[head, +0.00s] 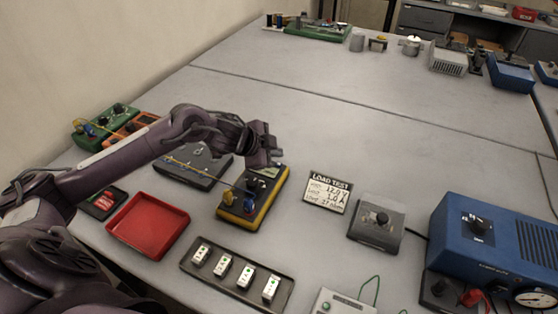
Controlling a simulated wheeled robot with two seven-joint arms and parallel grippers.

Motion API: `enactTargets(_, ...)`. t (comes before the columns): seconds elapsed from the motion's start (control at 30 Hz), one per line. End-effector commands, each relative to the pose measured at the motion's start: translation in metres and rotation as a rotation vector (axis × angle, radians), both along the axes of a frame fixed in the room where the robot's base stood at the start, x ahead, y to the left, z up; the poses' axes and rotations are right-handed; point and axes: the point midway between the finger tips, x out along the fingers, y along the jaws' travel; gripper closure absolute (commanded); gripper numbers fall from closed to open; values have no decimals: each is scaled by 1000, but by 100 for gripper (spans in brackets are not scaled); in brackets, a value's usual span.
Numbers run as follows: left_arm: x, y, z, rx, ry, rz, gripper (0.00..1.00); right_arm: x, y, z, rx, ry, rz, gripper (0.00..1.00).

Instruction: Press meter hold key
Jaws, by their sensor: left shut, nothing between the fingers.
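The meter (253,203) is a yellow and dark box with plugs and knobs, lying on the table at the middle of the head view. My left gripper (274,157) is shut and empty. It reaches in from the left and shows over the far end of the meter, where it hides part of the meter's top. I cannot tell whether the fingertips touch it. The hold key is too small or hidden to make out. My right gripper is not in view.
A red tray (148,226), a dark tray with several white blocks (237,276), a load test card (327,192), a grey knob box (377,222) and a blue power unit (497,250) stand around.

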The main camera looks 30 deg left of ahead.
Motion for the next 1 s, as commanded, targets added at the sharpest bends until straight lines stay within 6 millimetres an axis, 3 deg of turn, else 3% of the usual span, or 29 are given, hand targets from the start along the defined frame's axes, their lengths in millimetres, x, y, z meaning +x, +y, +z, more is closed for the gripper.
enactTargets(0.03, 0, 0, 11, 0, 0, 0, 100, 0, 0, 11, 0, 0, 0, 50)
enactTargets(0.33, 0, 0, 39, 0, 0, 0, 100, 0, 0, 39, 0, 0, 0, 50)
enactTargets(1.0, 0, 0, 38, 0, 0, 0, 100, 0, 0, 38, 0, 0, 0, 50)
